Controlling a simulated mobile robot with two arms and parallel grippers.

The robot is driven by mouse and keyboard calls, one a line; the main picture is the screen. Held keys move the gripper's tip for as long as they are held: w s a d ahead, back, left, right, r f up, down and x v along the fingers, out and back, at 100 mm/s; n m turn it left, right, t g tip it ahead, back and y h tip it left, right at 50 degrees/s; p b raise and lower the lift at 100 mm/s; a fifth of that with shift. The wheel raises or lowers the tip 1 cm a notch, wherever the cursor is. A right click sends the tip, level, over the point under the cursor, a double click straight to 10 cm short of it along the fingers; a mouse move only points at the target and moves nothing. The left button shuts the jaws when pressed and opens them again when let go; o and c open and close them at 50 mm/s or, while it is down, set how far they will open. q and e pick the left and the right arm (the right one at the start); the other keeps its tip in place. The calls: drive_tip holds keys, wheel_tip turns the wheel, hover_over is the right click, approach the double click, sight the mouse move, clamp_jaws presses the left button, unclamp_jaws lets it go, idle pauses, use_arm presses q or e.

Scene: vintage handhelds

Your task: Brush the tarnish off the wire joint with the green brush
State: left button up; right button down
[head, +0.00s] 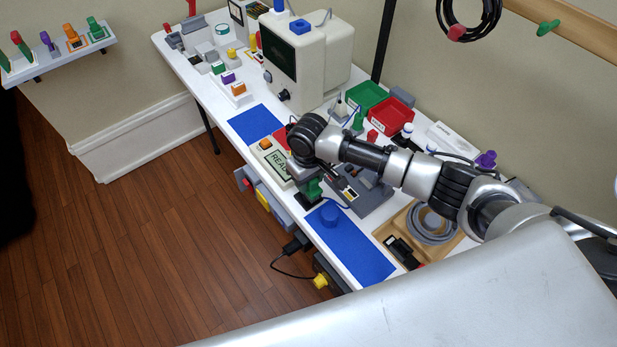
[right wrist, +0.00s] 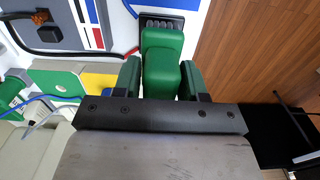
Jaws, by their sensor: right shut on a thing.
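My right gripper (head: 316,180) reaches over the front edge of the white bench and is shut on the green brush (head: 313,188). In the right wrist view the brush's green handle (right wrist: 162,65) sits between the fingers of the gripper (right wrist: 160,82). A dark ridged end shows beyond the handle, close to the white surface. A blue wire (right wrist: 48,98) crosses the left of the right wrist view. I cannot make out the wire joint or its tarnish; the arm hides part of the grey fixture (head: 372,198). My left gripper is not in view.
A blue mat (head: 352,250) with a round blue piece (head: 329,213) lies at the front edge. A display unit (head: 276,160) stands left of the gripper. Green (head: 365,96) and red (head: 390,116) bins stand behind the arm. A wooden tray (head: 458,238) holds coiled grey cable.

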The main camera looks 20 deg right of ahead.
drive_tip(key=shift+f, duration=0.45)
drive_tip(key=shift+s+a+r+p, duration=0.15)
drive_tip(key=shift+a+p, duration=0.15)
drive_tip(key=shift+a, duration=0.25)
drive_tip(key=shift+s, duration=0.1)
drive_tip(key=shift+w+d+f, duration=0.1)
drive_tip(key=shift+w+d, duration=0.15)
drive_tip(key=shift+d, duration=0.35)
drive_tip(key=shift+w+d+f, duration=0.1)
drive_tip(key=shift+w+d, duration=0.1)
drive_tip(key=shift+d, duration=0.35)
